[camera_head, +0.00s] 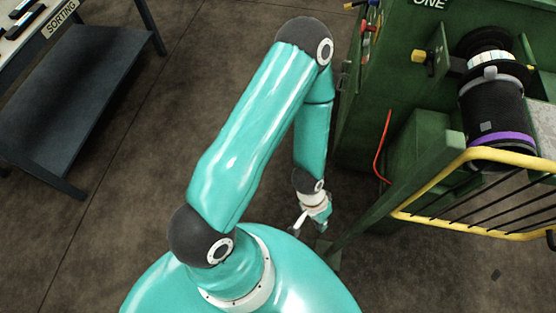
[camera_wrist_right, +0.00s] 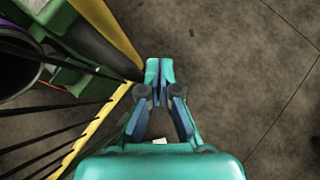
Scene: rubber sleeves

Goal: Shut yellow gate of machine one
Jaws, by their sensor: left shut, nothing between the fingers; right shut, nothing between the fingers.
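The yellow gate (camera_head: 432,182) has a yellow frame with dark bars. It stands at the right of the head view, in front of the green machine (camera_head: 400,70) marked ONE. Its far right part is cut off by the picture edge. In the right wrist view the gate (camera_wrist_right: 97,122) lies at the left. My right gripper (camera_wrist_right: 160,68) is shut and empty, close beside the gate's yellow edge; I cannot tell whether they touch. It does not show in the head view. My left gripper (camera_head: 308,226) is shut and empty, left of the gate and apart from it.
A dark roll with a purple band (camera_head: 500,138) sits on the machine behind the gate. A green post (camera_head: 385,210) slants down to the floor near my left gripper. A table marked SORTING (camera_head: 60,18) stands at the upper left. Brown floor (camera_head: 110,215) lies clear between.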

